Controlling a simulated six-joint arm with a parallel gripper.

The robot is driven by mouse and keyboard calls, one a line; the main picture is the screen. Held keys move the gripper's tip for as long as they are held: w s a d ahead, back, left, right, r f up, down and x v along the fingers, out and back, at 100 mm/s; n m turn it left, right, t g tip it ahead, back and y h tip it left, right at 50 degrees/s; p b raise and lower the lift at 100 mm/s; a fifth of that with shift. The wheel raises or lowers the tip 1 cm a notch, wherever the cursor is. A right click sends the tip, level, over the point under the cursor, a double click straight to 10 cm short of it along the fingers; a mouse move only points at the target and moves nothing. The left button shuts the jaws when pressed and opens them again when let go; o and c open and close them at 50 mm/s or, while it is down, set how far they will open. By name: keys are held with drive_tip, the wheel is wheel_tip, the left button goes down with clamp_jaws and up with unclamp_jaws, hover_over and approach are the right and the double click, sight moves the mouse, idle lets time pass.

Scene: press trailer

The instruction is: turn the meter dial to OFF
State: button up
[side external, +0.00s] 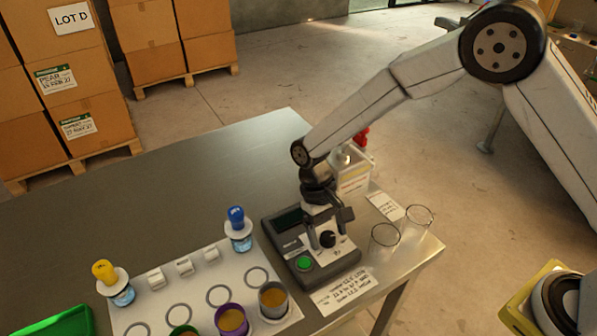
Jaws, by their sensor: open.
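I cannot tell whether the fingers touch the dial. The dial's markings and pointer direction are too small to read.
A white board (150,310) holds cups, ring marks, and blue- and yellow-topped bottles left of the meter. A written card (342,292) lies in front. The table's left rear (150,190) is clear.

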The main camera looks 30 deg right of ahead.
drive_tip(key=v, duration=0.7)
drive_tip(key=shift+r, duration=0.4)
drive_tip(key=shift+w, duration=0.1)
drive_tip(key=s+d+t, duration=0.2)
drive_tip(key=s+d, duration=0.2)
drive_tip(key=d, duration=0.2)
drive_tip(key=s+d+r+t, duration=0.1)
drive_tip(key=s+d+t, duration=0.1)
drive_tip(key=s+d, duration=0.2)
drive_tip(key=s+d+r+t, duration=0.1)
drive_tip(key=s+d+t, duration=0.2)
drive_tip(key=d, duration=0.5)
drive_tip(key=shift+s+d, duration=0.15)
drive_tip(key=shift+s, duration=0.7)
